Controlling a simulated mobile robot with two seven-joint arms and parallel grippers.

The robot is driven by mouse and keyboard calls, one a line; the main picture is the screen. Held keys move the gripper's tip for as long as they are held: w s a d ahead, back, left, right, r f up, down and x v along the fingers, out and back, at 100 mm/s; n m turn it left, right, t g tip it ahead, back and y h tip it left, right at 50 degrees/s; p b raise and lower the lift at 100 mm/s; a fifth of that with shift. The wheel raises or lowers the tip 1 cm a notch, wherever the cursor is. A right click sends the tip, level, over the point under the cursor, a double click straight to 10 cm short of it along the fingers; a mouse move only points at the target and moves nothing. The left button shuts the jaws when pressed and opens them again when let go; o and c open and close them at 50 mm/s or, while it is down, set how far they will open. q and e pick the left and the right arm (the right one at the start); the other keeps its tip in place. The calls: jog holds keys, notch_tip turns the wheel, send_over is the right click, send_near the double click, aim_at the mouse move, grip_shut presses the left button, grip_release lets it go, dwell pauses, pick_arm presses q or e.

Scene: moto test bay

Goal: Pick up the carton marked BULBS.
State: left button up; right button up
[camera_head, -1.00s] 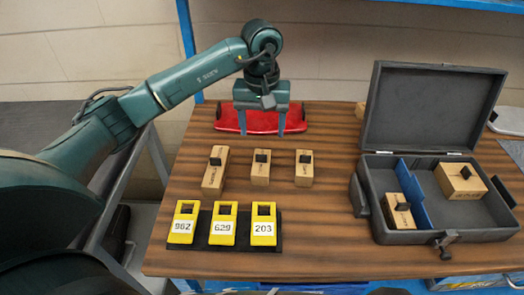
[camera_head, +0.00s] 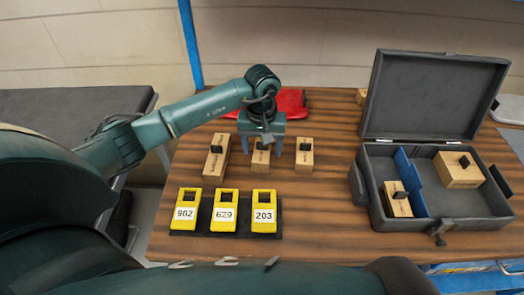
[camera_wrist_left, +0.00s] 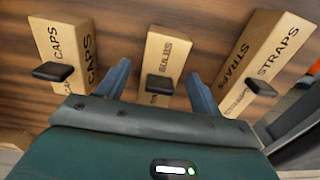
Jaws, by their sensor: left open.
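The BULBS carton (camera_head: 260,166) is the middle one of three small cardboard cartons in a row on the wooden table. In the left wrist view the BULBS carton (camera_wrist_left: 166,52) has a black tab on top and its lettering appears upside down. My left gripper (camera_head: 261,147) is open, its fingers pointing down, one to each side of this carton. In the wrist view the fingers (camera_wrist_left: 158,85) show gaps to the carton. How far down they reach beside it is hard to tell. My right gripper is not in view.
The STRAPS carton (camera_wrist_left: 266,62) and CAPS carton (camera_wrist_left: 66,50) stand close on either side. Yellow numbered blocks (camera_head: 224,212) sit in front. An open grey case (camera_head: 455,228) with two cartons stands at right. Something red (camera_head: 291,103) lies behind the gripper.

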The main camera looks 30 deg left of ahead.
pick_arm(q)
jog(key=shift+f, duration=0.7)
jog(key=shift+c, duration=0.5)
jog(key=c, duration=1)
jog(key=shift+o, duration=0.2)
jog(key=shift+r, duration=0.1)
